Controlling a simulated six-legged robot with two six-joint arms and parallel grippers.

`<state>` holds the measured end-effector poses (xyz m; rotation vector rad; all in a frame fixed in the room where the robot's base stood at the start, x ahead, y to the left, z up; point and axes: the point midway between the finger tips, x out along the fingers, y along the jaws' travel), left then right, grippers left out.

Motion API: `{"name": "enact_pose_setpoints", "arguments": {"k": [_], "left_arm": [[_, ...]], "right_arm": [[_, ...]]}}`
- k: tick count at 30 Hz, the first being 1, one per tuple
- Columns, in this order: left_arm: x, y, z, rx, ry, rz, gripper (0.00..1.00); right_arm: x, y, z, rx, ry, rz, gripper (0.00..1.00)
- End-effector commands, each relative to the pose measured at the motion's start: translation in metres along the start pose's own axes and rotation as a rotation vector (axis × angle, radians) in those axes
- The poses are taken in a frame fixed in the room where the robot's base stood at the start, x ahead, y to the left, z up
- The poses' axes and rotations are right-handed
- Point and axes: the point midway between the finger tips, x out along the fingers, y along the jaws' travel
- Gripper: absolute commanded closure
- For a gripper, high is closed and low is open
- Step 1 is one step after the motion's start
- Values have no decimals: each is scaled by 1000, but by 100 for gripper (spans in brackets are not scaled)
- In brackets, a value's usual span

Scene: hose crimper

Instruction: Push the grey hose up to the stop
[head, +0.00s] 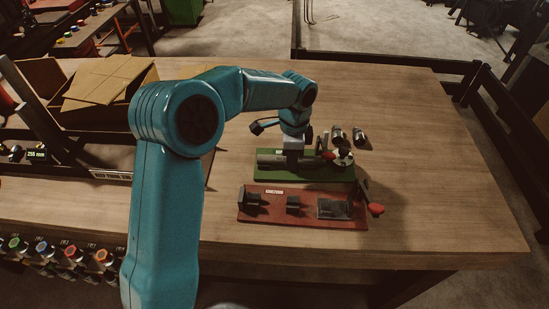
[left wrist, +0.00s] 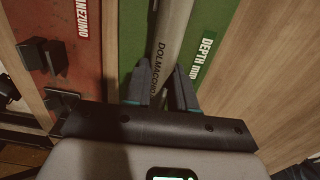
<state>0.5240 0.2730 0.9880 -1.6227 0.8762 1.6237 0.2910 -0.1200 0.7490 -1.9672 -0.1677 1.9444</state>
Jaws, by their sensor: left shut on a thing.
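The grey hose (head: 269,157) lies lengthwise along the green fixture (head: 268,179). In the left wrist view the hose (left wrist: 165,45) carries dark lettering and runs between the two fingers. My left gripper (head: 293,158) points down onto the hose and is shut on it; it also shows in the left wrist view (left wrist: 160,92). A round metal part (head: 343,158), with a red piece beside it, stands at the right end of the green fixture. I cannot tell whether it is the stop. The gripper hides part of the hose, and I cannot make out its right end. My right gripper is out of view.
A red fixture (head: 275,215) with dark blocks and a red-knobbed lever (head: 375,209) stands in front. Two metal fittings (head: 337,135) (head: 359,136) lie behind. An open cardboard box (head: 95,85) is at the left. The table's right side is clear.

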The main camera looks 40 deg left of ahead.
Motion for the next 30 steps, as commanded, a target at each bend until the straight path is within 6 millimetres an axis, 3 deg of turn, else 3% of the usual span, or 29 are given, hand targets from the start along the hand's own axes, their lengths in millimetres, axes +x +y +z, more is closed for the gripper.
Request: {"name": "enact_pose_setpoints", "arguments": {"k": [23, 24, 30], "left_arm": [[0, 0, -7, 0, 0, -1, 97], [0, 0, -7, 0, 0, -1, 65], [0, 0, -7, 0, 0, -1, 2]], "right_arm": [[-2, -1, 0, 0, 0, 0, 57], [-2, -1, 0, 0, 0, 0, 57], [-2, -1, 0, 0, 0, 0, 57]]}}
